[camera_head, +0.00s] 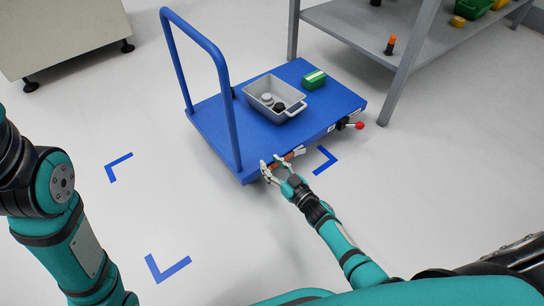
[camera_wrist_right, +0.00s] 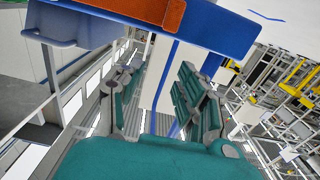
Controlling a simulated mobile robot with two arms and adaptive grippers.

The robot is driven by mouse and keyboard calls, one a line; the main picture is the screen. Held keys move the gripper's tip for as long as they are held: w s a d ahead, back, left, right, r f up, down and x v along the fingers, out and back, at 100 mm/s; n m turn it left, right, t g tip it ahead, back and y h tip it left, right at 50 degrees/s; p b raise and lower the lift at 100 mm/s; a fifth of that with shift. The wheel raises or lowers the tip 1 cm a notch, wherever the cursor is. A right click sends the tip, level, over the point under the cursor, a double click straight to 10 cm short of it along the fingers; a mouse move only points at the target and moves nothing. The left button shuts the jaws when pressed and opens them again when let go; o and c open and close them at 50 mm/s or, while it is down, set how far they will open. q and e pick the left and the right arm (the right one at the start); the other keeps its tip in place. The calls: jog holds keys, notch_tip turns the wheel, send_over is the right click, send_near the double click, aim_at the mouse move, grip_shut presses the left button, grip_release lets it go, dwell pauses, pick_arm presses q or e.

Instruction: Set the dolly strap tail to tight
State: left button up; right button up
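The blue dolly (camera_head: 225,125) stands on the floor with its push handle at the left. An orange strap tail (camera_head: 286,160) lies along its front edge, partly hidden by my right gripper. In the right wrist view the orange strap (camera_wrist_right: 145,10) crosses the blue dolly edge (camera_wrist_right: 215,28) at the top. My right gripper (camera_head: 271,165) is at the dolly's front edge, beside the strap. Its two fingers are apart with a clear gap between them in the right wrist view (camera_wrist_right: 155,75), and nothing shows held. My left arm is at the left; its gripper is out of view.
A grey bin (camera_head: 256,100) with small parts and a green box (camera_head: 314,79) sit on the dolly. A red knob (camera_head: 359,126) sticks out at its right front. A grey shelf (camera_head: 400,95) stands behind. Blue corner marks (camera_head: 163,270) lie on open floor.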

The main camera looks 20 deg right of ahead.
jog(key=shift+a+r, duration=0.1)
jog(key=shift+r, duration=2.5)
